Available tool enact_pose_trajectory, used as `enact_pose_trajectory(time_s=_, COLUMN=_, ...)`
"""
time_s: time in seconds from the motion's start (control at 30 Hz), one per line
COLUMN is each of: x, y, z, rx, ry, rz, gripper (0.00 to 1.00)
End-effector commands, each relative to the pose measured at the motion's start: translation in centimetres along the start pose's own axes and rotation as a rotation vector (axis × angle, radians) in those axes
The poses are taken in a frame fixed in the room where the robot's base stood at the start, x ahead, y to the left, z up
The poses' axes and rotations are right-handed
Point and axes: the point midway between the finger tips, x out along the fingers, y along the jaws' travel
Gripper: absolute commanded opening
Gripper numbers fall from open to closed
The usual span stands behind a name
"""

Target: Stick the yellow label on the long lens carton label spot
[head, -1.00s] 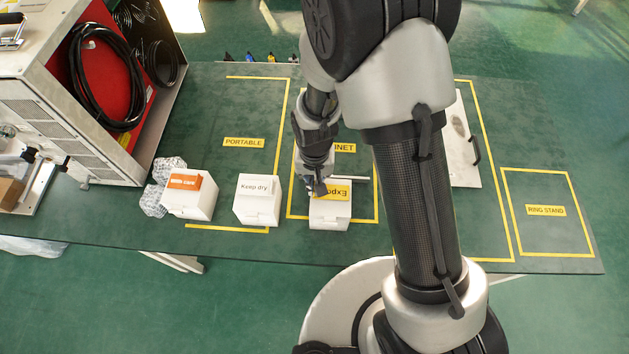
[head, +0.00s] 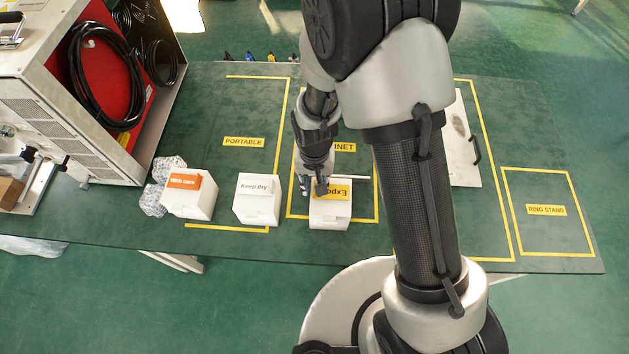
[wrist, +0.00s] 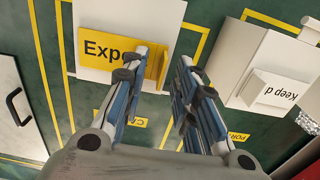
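The yellow label (head: 338,192), its text starting "Expo", lies on the top of a white carton (head: 329,217) at the table's front. In the wrist view the label (wrist: 108,42) appears against the white carton face (wrist: 160,12), with a raised tab at its edge beside my fingers. My gripper (head: 313,187) is at the label's left end in the head view. In the wrist view my gripper (wrist: 168,62) has its fingers apart, one overlapping the label and the other clear of it. The fingers hide part of the text and the label spot beneath.
A white carton with a white "Keep dry" label (head: 255,186) stands to the left. Further left is a carton with an orange "With care" label (head: 185,181), beside bubble wrap (head: 153,200). An open case (head: 70,90) stands at the far left. The ring stand area (head: 546,235) is empty.

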Motion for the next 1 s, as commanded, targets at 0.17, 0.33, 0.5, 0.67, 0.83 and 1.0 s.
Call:
enact_pose_trajectory(time_s=0.17, x=0.0, y=0.0, z=0.0, rx=0.000, ry=0.000, rz=0.000, gripper=0.28)
enact_pose_trajectory(time_s=0.33, x=-0.5, y=0.0, z=-0.1, rx=0.000, ry=0.001, rz=-0.001, gripper=0.28)
enact_pose_trajectory(time_s=0.5, x=-3.0, y=-0.1, z=-0.2, rx=0.000, ry=0.006, rz=-0.003, gripper=0.28)
enact_pose_trajectory(time_s=0.67, x=-6.6, y=-0.1, z=-0.1, rx=0.000, ry=0.006, rz=-0.003, gripper=0.28)
enact_pose_trajectory(time_s=0.83, x=-9.8, y=0.0, z=-0.1, rx=0.000, ry=0.004, rz=-0.002, gripper=0.28)
enact_pose_trajectory(time_s=1.0, x=-11.6, y=0.0, z=0.0, rx=0.000, ry=0.001, rz=0.000, gripper=0.28)
